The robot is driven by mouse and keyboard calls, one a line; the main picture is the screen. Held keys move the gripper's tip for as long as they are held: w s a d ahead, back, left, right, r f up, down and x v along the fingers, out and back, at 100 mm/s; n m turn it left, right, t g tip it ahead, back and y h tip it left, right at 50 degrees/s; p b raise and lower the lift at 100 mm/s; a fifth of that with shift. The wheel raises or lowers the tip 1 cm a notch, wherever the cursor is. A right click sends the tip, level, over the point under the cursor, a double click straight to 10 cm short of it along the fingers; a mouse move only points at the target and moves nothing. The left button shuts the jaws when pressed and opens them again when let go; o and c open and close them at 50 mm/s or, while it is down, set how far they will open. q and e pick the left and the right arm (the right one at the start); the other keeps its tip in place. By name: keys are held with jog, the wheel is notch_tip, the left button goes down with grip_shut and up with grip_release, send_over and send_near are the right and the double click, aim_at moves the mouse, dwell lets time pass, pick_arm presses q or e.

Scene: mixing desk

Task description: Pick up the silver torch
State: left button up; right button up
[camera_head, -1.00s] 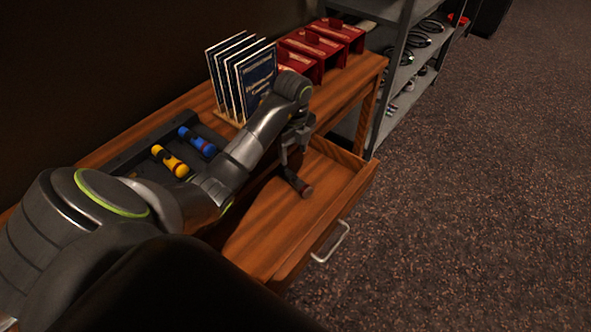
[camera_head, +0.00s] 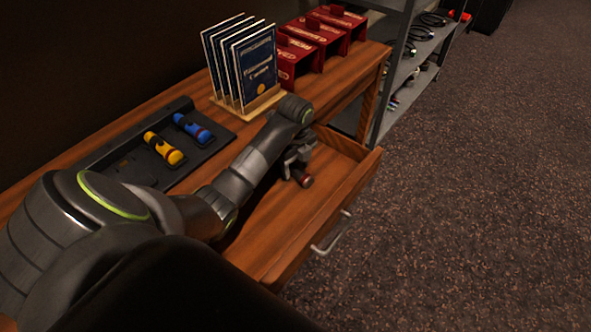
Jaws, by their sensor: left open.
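A small cylinder with a dark red end (camera_head: 305,181) lies in the open drawer (camera_head: 290,232); it looks like the silver torch, but my gripper hides most of it. My left gripper (camera_head: 295,165) is open, pointing down over the drawer right at this cylinder. I cannot tell whether the fingers touch it. My right gripper is out of view.
A yellow torch (camera_head: 164,148) and a blue torch (camera_head: 192,129) lie in a black tray (camera_head: 208,153) on the desk. Upright booklets (camera_head: 252,68) stand in a wooden rack behind my wrist. Red boxes (camera_head: 327,35) and a metal shelf (camera_head: 407,60) are farther back.

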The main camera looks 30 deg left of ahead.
pick_arm(q)
jog(key=shift+f, duration=0.4)
jog(key=shift+c, duration=0.4)
grip_shut()
jog(key=shift+r, duration=0.15)
